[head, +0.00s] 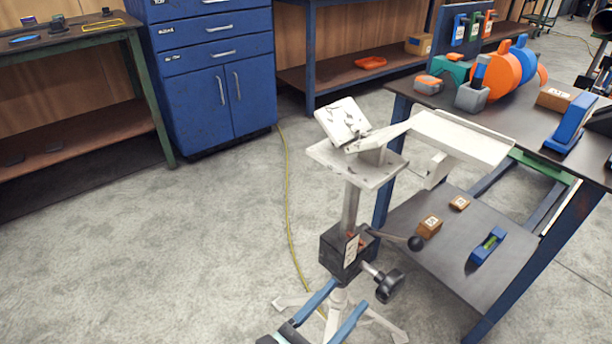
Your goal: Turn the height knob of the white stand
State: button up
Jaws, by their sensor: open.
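The white stand (351,208) stands upright on the floor in the middle of the head view, on splayed feet. A black block (342,254) sits around its post. A black knob (390,287) on a short metal shaft sticks out from the lower right of the block; I take it as the height knob. No contact with the knob shows.
A dark workbench (430,97) with a lower shelf (400,225) stands close on the right, carrying tools and small boxes. A blue cabinet (212,75) and a green-framed shelf (70,45) stand behind. A yellow cable (288,190) lies on the floor. The floor at left is clear.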

jog(key=w+a+r+n+t+y, duration=0.1)
jog(key=a+r+n+t, duration=0.1)
jog(key=r, duration=0.5)
jog(key=w+a+r+n+t+y, duration=0.1)
jog(key=w+r+n+t, duration=0.1)
jog(key=r+n+t, duration=0.2)
jog(key=w+a+r+n+t+y, duration=0.1)
jog(key=w+a+r+n+t, duration=0.1)
jog(key=r, duration=0.9)
jog(key=n+t, duration=0.1)
jog(key=n, duration=0.1)
jog(key=shift+w+a+n+b, duration=0.15)
jog(key=shift+a+n+b, duration=0.15)
jog(key=shift+n+b, duration=0.1)
jog(key=m+g+h+b, duration=0.3)
jog(key=m+g+b, duration=0.1)
jog(key=m+g, duration=0.8)
send_near(390, 286)
notch_tip(390, 286, down, 2)
jog(key=w+d+t, duration=0.1)
jog(key=w+d, duration=0.1)
jog(key=b+x, duration=0.3)
jog(key=x, duration=0.9)
jog(key=shift+r, duration=0.15)
grip_shut()
